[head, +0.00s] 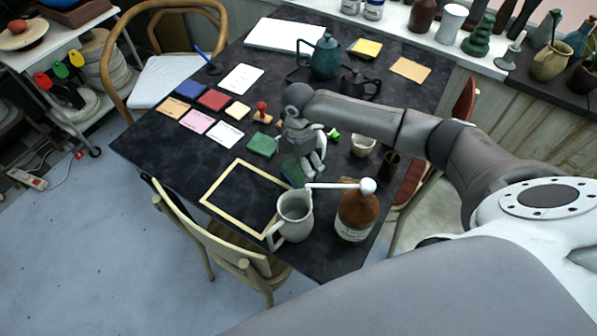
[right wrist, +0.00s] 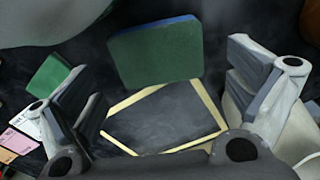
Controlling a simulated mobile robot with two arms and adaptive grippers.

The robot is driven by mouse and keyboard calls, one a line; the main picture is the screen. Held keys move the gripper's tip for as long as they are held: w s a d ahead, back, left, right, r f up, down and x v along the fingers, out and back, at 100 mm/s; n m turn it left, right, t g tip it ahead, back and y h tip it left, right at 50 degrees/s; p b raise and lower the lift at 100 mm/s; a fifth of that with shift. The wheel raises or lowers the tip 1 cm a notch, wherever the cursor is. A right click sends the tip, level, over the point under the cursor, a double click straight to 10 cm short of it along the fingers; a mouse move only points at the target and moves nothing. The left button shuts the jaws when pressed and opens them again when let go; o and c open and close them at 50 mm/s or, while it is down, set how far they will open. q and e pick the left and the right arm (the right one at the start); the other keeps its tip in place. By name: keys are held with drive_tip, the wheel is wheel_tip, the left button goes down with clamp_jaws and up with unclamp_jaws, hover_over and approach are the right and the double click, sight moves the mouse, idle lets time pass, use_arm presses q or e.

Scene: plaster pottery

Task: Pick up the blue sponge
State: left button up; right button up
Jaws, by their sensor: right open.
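The blue sponge (head: 291,171) is on the dark table just below my right gripper (head: 313,163), partly hidden by it in the head view. In the right wrist view the sponge (right wrist: 155,54) shows a broad dark green face and a thin blue edge. It lies ahead, between the two spread fingers of my right gripper (right wrist: 162,80), with a visible gap to each finger. My right gripper is open and empty. My left gripper is not in view.
A wooden frame (head: 212,190), a grey jug (head: 293,215) and a brown bottle (head: 357,214) stand near the front of the table. A green square (head: 262,145) lies left of the gripper, and a small white cup (head: 363,146) is on its right.

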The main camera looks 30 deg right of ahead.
sight(299, 171)
wheel_tip(299, 171, down, 3)
drive_tip(key=shift+w+f, duration=0.1)
drive_tip(key=shift+f, duration=0.05)
drive_tip(key=c, duration=0.6)
wheel_tip(299, 171, up, 10)
drive_tip(key=shift+r+b, duration=0.1)
drive_tip(key=shift+b, duration=0.25)
drive_tip(key=shift+o, duration=0.2)
